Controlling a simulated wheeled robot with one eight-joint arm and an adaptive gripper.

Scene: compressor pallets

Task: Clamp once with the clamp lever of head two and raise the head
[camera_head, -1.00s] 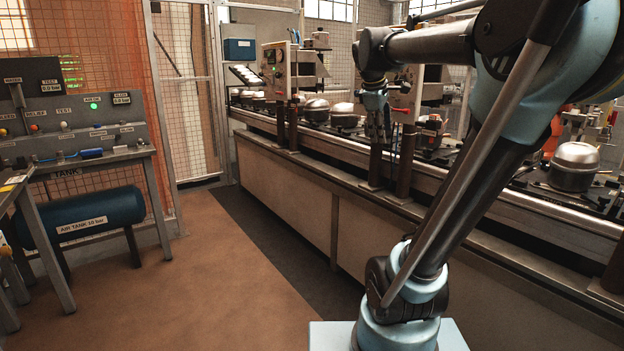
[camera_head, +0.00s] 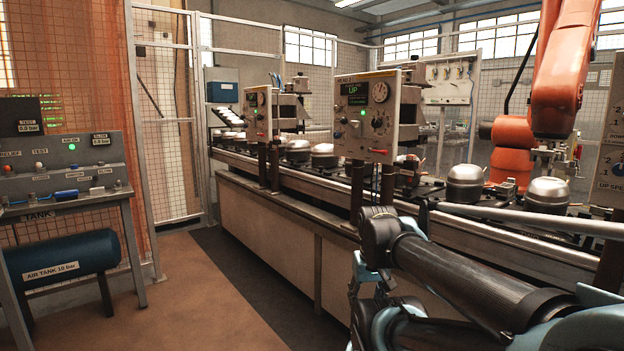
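The head two control panel (camera_head: 367,116) stands upright at the middle of the view, on dark posts at the front of the line. It bears a gauge, a lit green lamp, a knob and a small display (camera_head: 353,91) reading "UP". I cannot clearly make out its clamp lever. My gripper (camera_head: 362,312) hangs below my wrist at the lower middle, in front of the bench and well below the panel. It is apart from the panel. Its fingers are dark and partly merged with the arm, so their opening is unclear.
Silver compressors (camera_head: 465,183) stand along the conveyor (camera_head: 480,230). Another head panel (camera_head: 258,114) stands farther left. An orange robot (camera_head: 556,75) is behind the line at right. A test bench with a blue air tank (camera_head: 62,262) is at left. The brown floor between is free.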

